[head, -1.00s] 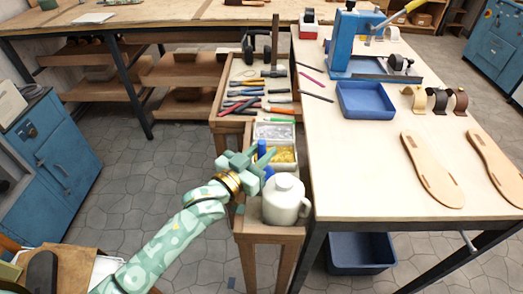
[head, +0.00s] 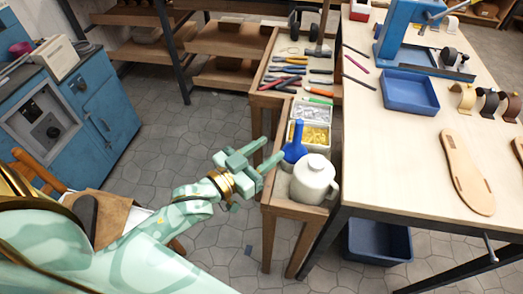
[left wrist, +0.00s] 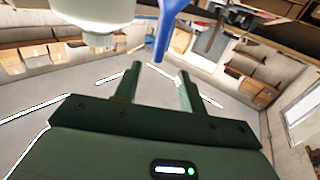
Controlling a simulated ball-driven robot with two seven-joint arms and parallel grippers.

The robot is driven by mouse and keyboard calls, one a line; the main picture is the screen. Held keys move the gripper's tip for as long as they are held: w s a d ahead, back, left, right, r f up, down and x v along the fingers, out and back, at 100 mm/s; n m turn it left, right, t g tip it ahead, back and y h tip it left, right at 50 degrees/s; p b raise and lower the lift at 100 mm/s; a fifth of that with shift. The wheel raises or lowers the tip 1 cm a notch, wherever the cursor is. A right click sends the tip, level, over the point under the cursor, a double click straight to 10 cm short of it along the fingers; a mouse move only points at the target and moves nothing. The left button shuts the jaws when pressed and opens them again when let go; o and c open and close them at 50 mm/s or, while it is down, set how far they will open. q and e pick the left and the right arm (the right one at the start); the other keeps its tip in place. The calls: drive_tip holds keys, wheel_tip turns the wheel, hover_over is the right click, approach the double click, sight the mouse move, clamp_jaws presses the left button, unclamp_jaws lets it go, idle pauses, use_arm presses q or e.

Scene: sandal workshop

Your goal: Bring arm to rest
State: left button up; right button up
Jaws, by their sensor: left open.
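My left arm comes in from the lower left of the head view. Its green left gripper (head: 268,158) is open and empty, just left of the small wooden stand. In the left wrist view the two fingers of the left gripper (left wrist: 157,85) are apart with nothing between them. A white jug (head: 314,180) stands on the near end of the stand. The jug (left wrist: 95,18) and the blue bottle (left wrist: 166,25) also show at the top of the left wrist view. My right gripper is not in view.
The wooden stand (head: 283,207) also bears bins of small parts and a tool tray. A blue cabinet (head: 100,105) is at the left. The stone floor between is open.

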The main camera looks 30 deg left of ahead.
use_arm(q)
drive_tip(key=shift+s+a, duration=0.2)
drive_tip(key=shift+s, duration=0.25)
drive_tip(key=s+a+f+m+g+y, duration=0.2)
drive_tip(key=s+a+f+g+y, duration=0.25)
drive_tip(key=s, duration=0.25)
drive_tip(key=s+a+f+m+g+y, duration=0.1)
drive_tip(key=s+a+f+g+y, duration=0.4)
drive_tip(key=s, duration=0.3)
drive_tip(key=s+d+f+g+h, duration=0.1)
drive_tip(key=s+f+g, duration=0.1)
drive_tip(key=f, duration=0.7)
drive_tip(key=s+d+f+g, duration=0.1)
drive_tip(key=s+d+f, duration=0.15)
drive_tip(key=f, duration=0.55)
drive_tip(key=s+f+g+h, duration=0.1)
drive_tip(key=s+f+g, duration=0.1)
drive_tip(key=f, duration=0.7)
drive_tip(key=s+f+n+g, duration=0.1)
drive_tip(key=s+f, duration=0.5)
drive_tip(key=s, duration=0.3)
drive_tip(key=s+f+n+g+h, duration=0.1)
drive_tip(key=s+f, duration=0.5)
drive_tip(key=s, duration=0.3)
drive_tip(key=shift+s+d+f+n, duration=0.15)
drive_tip(key=shift+f+n, duration=0.15)
drive_tip(key=shift+n, duration=0.1)
